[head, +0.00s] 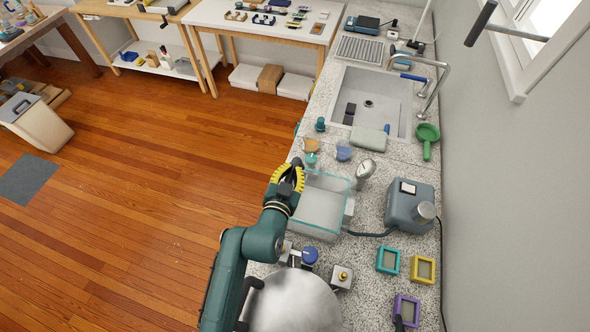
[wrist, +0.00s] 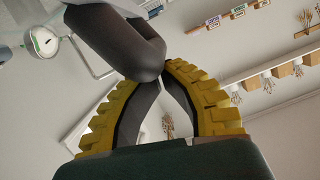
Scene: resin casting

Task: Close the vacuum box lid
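The vacuum box (head: 318,212) stands on the speckled counter, a pale box with a clear, teal-edged lid (head: 327,190). The lid's exact angle is hard to tell in the head view. My gripper (head: 294,170), with yellow ribbed fingers, is at the box's far left corner. In the wrist view, a thick dark grey bent handle (wrist: 120,38) crosses the fingertips of my gripper (wrist: 162,75) and hides the left tip. The fingers curve towards each other with a narrow gap visible. Whether they grip the handle is unclear.
A gauge (head: 365,169) stands at the box's right, and a grey-blue pump (head: 409,203) beyond it. A round steel lid (head: 297,303) lies nearer, below my arm. Cups (head: 312,145) and a sink (head: 392,100) are behind. Coloured frames (head: 388,260) lie front right.

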